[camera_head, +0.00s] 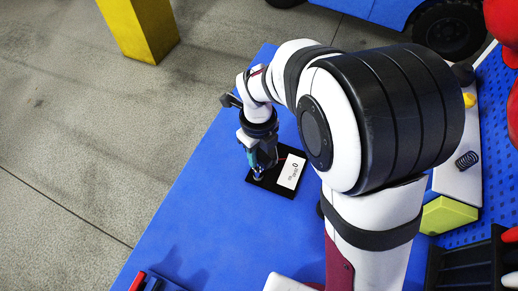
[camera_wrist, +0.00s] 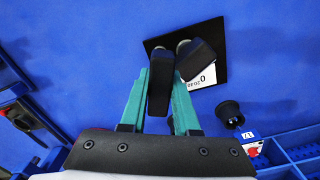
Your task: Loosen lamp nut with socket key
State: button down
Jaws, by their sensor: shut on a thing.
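My gripper (camera_head: 258,172) points down over a black plate (camera_head: 262,183) with a white printed label (camera_head: 291,172). Another bit of metal (camera_wrist: 158,50) shows past the left pad. I cannot make out the lamp nut or whether the key touches it.
A black round flanged part (camera_wrist: 230,112) stands right of the fingers in the wrist view, near a blue divided bin (camera_wrist: 295,150). A yellow-green block (camera_head: 447,215) and a dark spring (camera_head: 467,160) lie at the right. The blue table (camera_head: 190,215) is clear left of the plate.

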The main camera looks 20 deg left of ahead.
jog(key=shift+f, duration=0.3)
dwell(0.6)
jog(key=n, duration=0.5)
jog(key=shift+n, duration=0.9)
jog(key=n, duration=0.6)
jog(key=shift+r, duration=2.05)
